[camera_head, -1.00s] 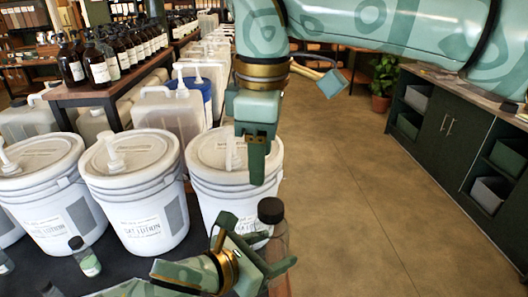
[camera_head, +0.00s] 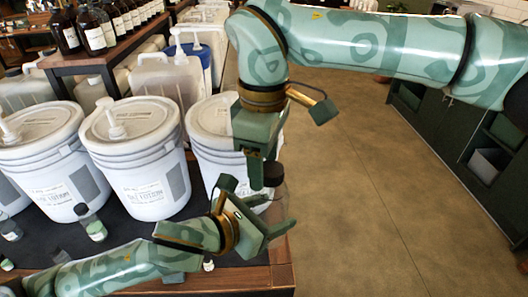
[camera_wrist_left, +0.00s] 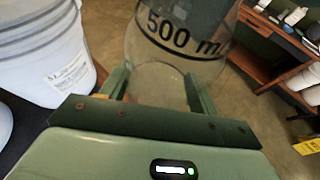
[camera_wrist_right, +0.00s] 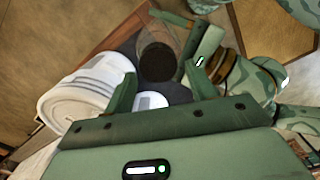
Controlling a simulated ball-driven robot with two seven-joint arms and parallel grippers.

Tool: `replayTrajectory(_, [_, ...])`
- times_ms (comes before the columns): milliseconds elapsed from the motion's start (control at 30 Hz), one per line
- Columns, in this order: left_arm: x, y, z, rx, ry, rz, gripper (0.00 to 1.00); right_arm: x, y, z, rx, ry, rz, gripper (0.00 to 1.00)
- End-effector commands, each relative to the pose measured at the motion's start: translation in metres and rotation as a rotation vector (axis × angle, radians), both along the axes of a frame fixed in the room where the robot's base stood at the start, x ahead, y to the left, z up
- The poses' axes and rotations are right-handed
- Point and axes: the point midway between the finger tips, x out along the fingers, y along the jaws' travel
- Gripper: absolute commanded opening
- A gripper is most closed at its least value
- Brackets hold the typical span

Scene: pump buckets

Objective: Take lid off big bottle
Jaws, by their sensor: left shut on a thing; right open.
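The big clear bottle (camera_wrist_left: 180,50), marked "500 m", stands between the fingers of my left gripper (camera_wrist_left: 157,85), which is shut on its body. In the head view, the left gripper (camera_head: 256,212) holds the bottle (camera_head: 277,192) above the table's right end. Its black lid (camera_head: 272,174) is on top. My right gripper (camera_head: 262,165) points down from above, right at the lid. In the right wrist view, the right gripper (camera_wrist_right: 162,75) is open, with the round black lid (camera_wrist_right: 158,62) between and beyond its fingertips. Whether a finger touches the lid I cannot tell.
White lotion buckets (camera_head: 140,160) with pumps stand on the dark table just left of the arms. Small bottles (camera_head: 93,226) stand in front of them. The table's wooden edge (camera_head: 282,270) is near, with open floor (camera_head: 350,190) to the right.

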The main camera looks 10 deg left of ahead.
Motion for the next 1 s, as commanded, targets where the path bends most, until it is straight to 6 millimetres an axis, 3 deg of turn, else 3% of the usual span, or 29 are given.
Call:
replayTrajectory(33, [0.000,0.000,0.000,0.000,0.000,0.000,0.00,0.000,0.000,0.000,0.000,0.000,0.000,0.53])
replayTrajectory(200, [0.000,0.000,0.000,0.000,0.000,0.000,0.00,0.000,0.000,0.000,0.000,0.000,0.000,0.10])
replayTrajectory(467, [0.000,0.000,0.000,0.000,0.000,0.000,0.00,-0.001,0.000,0.001,0.000,-0.001,0.056,0.09])
replayTrajectory(567, [0.000,0.000,0.000,0.000,0.000,-0.001,0.00,-0.003,0.000,0.001,-0.002,-0.002,0.255,0.09])
replayTrajectory(1000, [0.000,0.000,0.000,0.000,0.000,-0.001,0.00,-0.012,-0.013,0.002,-0.011,-0.005,1.747,0.09])
